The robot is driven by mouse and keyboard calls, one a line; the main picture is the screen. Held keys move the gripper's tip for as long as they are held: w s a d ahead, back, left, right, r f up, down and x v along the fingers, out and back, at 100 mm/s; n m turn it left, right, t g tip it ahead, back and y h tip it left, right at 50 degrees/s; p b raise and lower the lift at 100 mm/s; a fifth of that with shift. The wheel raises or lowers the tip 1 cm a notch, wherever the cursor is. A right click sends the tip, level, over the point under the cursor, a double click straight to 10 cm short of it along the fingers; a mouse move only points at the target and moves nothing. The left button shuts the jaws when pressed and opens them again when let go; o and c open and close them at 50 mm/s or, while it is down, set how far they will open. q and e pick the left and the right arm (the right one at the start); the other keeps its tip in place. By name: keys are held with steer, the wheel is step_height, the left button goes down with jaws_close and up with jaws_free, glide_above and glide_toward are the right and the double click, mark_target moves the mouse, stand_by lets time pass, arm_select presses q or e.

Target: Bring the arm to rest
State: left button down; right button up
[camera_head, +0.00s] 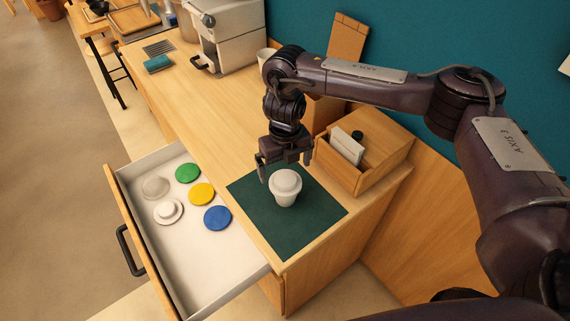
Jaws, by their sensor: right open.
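My right arm reaches in from the right over the counter. My right gripper (285,166) is open, points down and holds nothing. It is just behind a white lidded cup (285,190), with one finger on each side of the space there; I cannot tell whether it touches the cup. The cup stands upright on a dark green mat (300,233). My left gripper is not in view.
An open drawer (222,274) juts out at the left, holding green (187,173), yellow (202,194) and blue (217,218) discs and pale lids (168,211). A wooden box (376,165) stands right of the mat. A coffee machine (228,38) stands behind.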

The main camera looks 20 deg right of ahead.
steer(key=shift+r+p, duration=1.2)
steer(key=shift+r, duration=0.25)
steer(key=shift+s+f, duration=0.1)
